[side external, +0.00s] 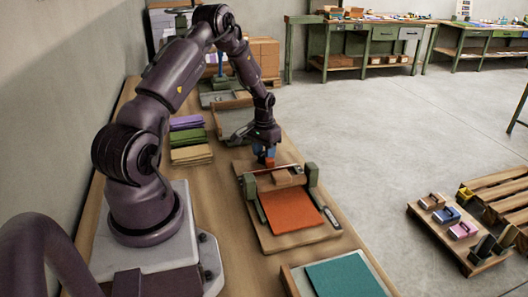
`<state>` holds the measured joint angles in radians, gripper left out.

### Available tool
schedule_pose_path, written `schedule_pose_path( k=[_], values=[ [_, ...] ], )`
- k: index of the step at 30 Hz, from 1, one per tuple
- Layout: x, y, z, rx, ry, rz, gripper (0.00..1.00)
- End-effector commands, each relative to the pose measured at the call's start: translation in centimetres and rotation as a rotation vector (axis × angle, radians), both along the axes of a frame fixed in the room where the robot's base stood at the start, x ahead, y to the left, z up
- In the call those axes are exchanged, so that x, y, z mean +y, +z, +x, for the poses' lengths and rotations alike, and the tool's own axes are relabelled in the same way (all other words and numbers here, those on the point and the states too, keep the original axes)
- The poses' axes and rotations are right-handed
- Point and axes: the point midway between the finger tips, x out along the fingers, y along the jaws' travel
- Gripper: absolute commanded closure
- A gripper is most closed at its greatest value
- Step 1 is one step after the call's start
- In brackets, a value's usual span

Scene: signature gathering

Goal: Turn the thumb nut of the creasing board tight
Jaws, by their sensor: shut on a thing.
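The creasing board (262,238) lies on the wooden bench, with a green post at each side, a bar across the back and an orange-red sheet (292,211) on it. My gripper (267,158) points down over the board's back edge, behind the bar. It is shut on a small orange-red part (270,162), which appears to be the thumb nut. The fingers partly hide this part, and its thread and seat cannot be made out at this size. A small blue piece shows beside the fingers.
Purple, green and tan stacks (191,140) lie left of the board. A tray with a teal sheet (344,275) is in front. Behind my gripper stands another bench device (234,119). A low pallet (456,236) with small coloured items stands on the floor at right.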

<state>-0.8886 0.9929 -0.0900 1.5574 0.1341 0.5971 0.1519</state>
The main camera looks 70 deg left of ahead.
Motion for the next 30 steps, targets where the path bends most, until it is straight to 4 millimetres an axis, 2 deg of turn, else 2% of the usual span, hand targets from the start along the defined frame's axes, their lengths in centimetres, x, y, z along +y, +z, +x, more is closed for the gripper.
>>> schedule_pose_path(
  k=[15,30],
  values=[
    [0.02,0.09,-0.01,0.001,-0.432,0.0,0.84],
    [-0.01,0.09,0.01,0.002,-0.591,-0.001,0.84]
  ],
)
